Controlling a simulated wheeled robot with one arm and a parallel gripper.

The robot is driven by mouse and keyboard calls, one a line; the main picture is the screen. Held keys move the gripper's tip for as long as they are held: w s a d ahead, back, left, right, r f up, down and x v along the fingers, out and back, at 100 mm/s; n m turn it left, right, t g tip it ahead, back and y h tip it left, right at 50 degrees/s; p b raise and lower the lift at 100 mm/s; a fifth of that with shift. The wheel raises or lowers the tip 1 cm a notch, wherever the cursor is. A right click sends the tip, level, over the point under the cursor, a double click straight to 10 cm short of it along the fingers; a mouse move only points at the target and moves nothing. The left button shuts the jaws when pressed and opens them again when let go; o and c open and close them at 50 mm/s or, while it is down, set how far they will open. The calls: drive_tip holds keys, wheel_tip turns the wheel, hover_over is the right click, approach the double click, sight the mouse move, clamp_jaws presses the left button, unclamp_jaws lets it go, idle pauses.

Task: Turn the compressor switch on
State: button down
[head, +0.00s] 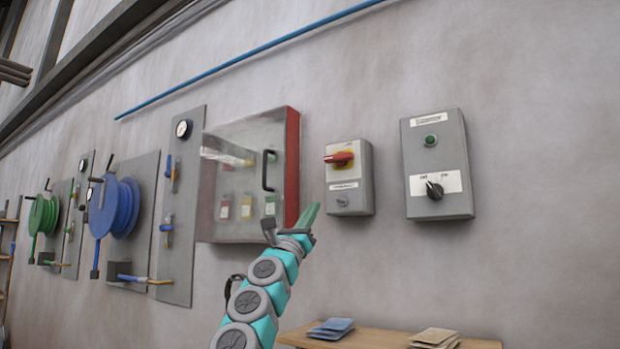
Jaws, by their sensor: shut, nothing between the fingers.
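A grey control box (441,139) hangs on the wall at the right. It has a blurred name plate on top, a dark green round lamp or button (430,140), and a black rotary knob (434,190) on a white plate with small markings at its left and right. A smaller grey box (363,190) to its left carries a red handle (340,158) on a yellow plate; the handle lies roughly level. Its lower label is too small to read surely. My gripper (309,214) is shut and empty, below and left of the smaller box in the picture, apart from both knobs.
A clear-fronted cabinet with a red side (292,166) and black handle is just behind my gripper in view. Blue (119,207) and green (42,217) hose reels hang farther left. A wooden table (385,338) with folded bags stands below. The wall between the boxes is bare.

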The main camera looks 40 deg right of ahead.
drive_tip(key=d+r, duration=0.1)
drive_tip(key=p, duration=0.9)
approach(332, 163)
drive_tip(key=shift+x, duration=2.95)
drive_tip(key=shift+w, duration=0.1)
drive_tip(key=shift+m+g+b, duration=0.4)
drive_tip(key=shift+g, duration=0.1)
